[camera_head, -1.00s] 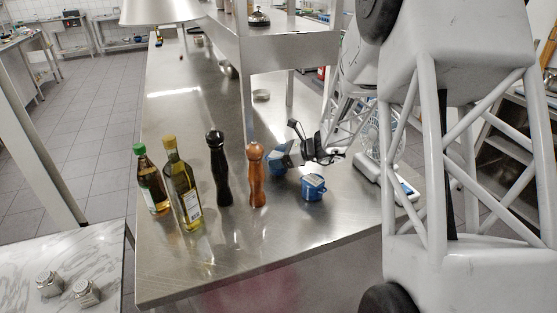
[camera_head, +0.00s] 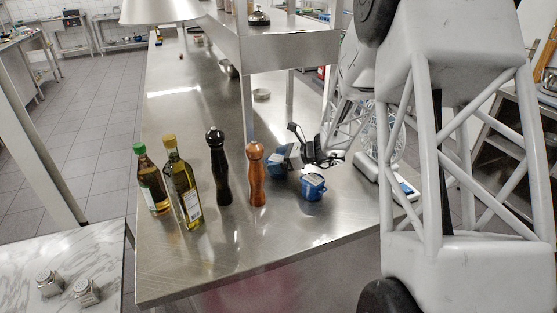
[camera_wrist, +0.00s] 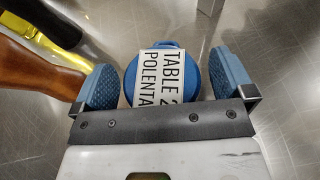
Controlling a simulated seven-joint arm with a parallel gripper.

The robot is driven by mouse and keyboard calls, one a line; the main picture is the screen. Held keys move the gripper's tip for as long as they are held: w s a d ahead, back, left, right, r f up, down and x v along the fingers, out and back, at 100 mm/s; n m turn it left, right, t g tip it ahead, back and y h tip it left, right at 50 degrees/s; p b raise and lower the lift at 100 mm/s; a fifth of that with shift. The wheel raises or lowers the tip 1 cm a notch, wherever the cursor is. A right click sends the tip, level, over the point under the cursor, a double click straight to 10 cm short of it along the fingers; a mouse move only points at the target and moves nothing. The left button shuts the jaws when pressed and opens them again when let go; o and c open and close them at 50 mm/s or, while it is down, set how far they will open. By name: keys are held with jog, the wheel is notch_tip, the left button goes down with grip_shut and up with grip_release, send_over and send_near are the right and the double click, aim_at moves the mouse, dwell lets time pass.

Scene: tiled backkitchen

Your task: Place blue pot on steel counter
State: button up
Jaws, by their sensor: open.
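The blue pot (camera_head: 313,187) stands upright on the steel counter (camera_head: 205,258), right of the wooden pepper mill. In the wrist view the blue pot (camera_wrist: 133,88) lies between the two blue finger pads, with a label reading "TABLE 2 POLENTA" on top. My gripper (camera_wrist: 165,82) is open, with a pad on each side of the pot and a visible gap at the right. In the head view my gripper (camera_head: 298,165) is just behind and above the pot. The near part of the pot is hidden by the gripper body in the wrist view.
A wooden pepper mill (camera_head: 256,178), a black mill (camera_head: 218,170) and two oil bottles (camera_head: 184,188) stand left of the pot. A steel shelf post (camera_head: 246,105) rises behind. The counter's front left is clear. A marble top (camera_head: 50,250) with shakers is at lower left.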

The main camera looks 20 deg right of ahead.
jog(key=shift+r, duration=0.2)
jog(key=v, duration=1.2)
jog(key=shift+a, duration=0.1)
dwell(0.5)
jog(key=s+a+r+n+g+h, duration=0.2)
jog(key=s+a+r+n+g, duration=0.15)
jog(key=s+a+n, duration=0.35)
jog(key=s+a+r+n+g+h, duration=0.1)
jog(key=s+a+r+n+g, duration=0.3)
jog(key=s+a, duration=0.4)
jog(key=s+a+r+n+h, duration=0.1)
jog(key=s+a+n+h, duration=0.1)
jog(key=s+n, duration=0.2)
jog(key=s+a+r+n+t+h, duration=0.1)
jog(key=s+a+r+n+h, duration=0.1)
jog(key=s+n, duration=0.3)
jog(key=s+a+r+n+t+h, duration=0.1)
jog(key=s+n+h, duration=0.3)
jog(key=s, duration=0.6)
jog(key=shift+s+a+r+n, duration=0.25)
jog(key=shift+a+r+n, duration=0.25)
jog(key=shift+r, duration=0.15)
